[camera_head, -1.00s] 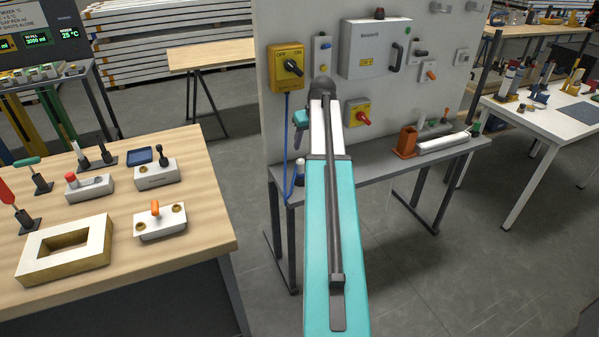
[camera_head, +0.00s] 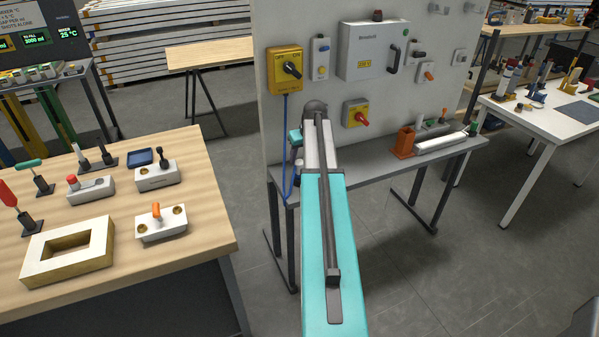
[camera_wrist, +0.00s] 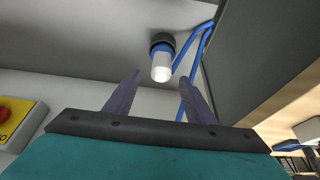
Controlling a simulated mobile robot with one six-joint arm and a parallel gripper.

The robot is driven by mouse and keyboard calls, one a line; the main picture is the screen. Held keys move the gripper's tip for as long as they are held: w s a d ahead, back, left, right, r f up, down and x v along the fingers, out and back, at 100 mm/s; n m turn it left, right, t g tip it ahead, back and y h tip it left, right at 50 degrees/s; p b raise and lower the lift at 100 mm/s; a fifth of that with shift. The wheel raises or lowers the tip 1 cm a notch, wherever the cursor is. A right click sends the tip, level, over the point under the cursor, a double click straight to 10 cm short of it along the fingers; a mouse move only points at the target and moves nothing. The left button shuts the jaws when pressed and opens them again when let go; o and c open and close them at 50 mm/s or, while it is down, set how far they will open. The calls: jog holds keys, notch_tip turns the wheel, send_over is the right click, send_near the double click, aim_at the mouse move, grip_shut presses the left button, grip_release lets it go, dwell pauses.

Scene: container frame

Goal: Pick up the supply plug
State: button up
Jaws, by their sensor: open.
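The supply plug (camera_wrist: 161,66) shows in the wrist view as a short white and blue cylinder with a dark collar, with blue cable (camera_wrist: 190,55) beside it. My gripper (camera_wrist: 162,72) is open and empty. In the picture the plug lies between and just past its two dark fingertips; I cannot tell the exact distance. In the head view the same blue cable (camera_head: 285,140) hangs from the yellow switch box (camera_head: 285,70) to the grey bench. There the plug and my fingers are largely hidden near my arm.
The grey bench (camera_head: 375,170) runs along the foot of the upright panel (camera_head: 335,25). A red knob on a yellow plate (camera_head: 356,114) sticks out right of my arm. An orange block (camera_head: 404,142) stands farther right. A wooden table (camera_head: 205,235) with several fixtures is at left.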

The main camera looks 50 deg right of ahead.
aim_at(300, 161)
jog(key=shift+f, duration=0.2)
dwell(0.3)
jog(key=shift+p+x, duration=1.35)
jog(key=shift+x, duration=1.15)
jog(key=shift+a, duration=0.1)
grip_shut()
